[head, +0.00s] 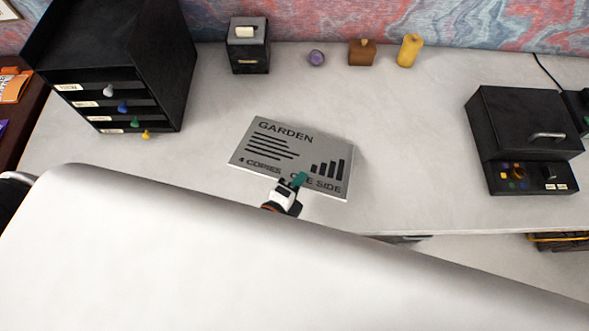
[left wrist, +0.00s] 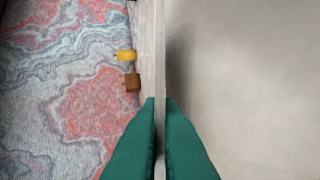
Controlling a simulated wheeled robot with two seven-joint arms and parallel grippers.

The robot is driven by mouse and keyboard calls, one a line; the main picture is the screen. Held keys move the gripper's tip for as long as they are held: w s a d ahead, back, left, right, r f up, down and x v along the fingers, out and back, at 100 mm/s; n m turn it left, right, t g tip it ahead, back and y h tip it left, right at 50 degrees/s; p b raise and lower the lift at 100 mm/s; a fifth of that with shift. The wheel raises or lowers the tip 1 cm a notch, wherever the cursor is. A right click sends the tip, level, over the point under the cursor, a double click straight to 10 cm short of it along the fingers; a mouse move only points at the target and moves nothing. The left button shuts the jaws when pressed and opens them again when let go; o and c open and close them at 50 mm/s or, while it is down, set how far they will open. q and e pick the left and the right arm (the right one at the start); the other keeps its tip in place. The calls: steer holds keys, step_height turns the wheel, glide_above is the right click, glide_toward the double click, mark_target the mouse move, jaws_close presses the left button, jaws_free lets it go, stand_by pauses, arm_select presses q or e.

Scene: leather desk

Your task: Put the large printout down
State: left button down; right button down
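The large printout (head: 291,157) is a flat grey sheet lettered "GARDEN", with text lines, a bar chart, "4 copies" and "one side". It is over the middle of the desk (head: 400,110). My left gripper (head: 299,181) has its green fingers closed on the printout's near edge. In the left wrist view the printout shows edge-on as a thin strip (left wrist: 160,50) between the fingers. It looks about level, and a soft shadow beside it suggests a small gap above the desk. My right gripper is not in view.
A black drawer unit (head: 120,60) with coloured knobs stands at left. A black box with a slot (head: 248,48), a purple ball (head: 316,58), a brown block (head: 361,53) and a yellow cylinder (head: 409,50) line the back. A black machine (head: 525,135) stands right. Desk around the printout is clear.

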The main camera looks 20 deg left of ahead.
arm_select(q)
steer(key=shift+f, duration=0.35)
steer(key=c, duration=1.8)
jaws_free()
steer(key=shift+s+r, duration=0.1)
steer(key=shift+s+a+r+p, duration=0.1)
steer(key=shift+s+r+p, duration=0.05)
steer(key=shift+s+p, duration=0.15)
steer(key=shift+p+v, duration=1.5)
steer(key=shift+v, duration=2.05)
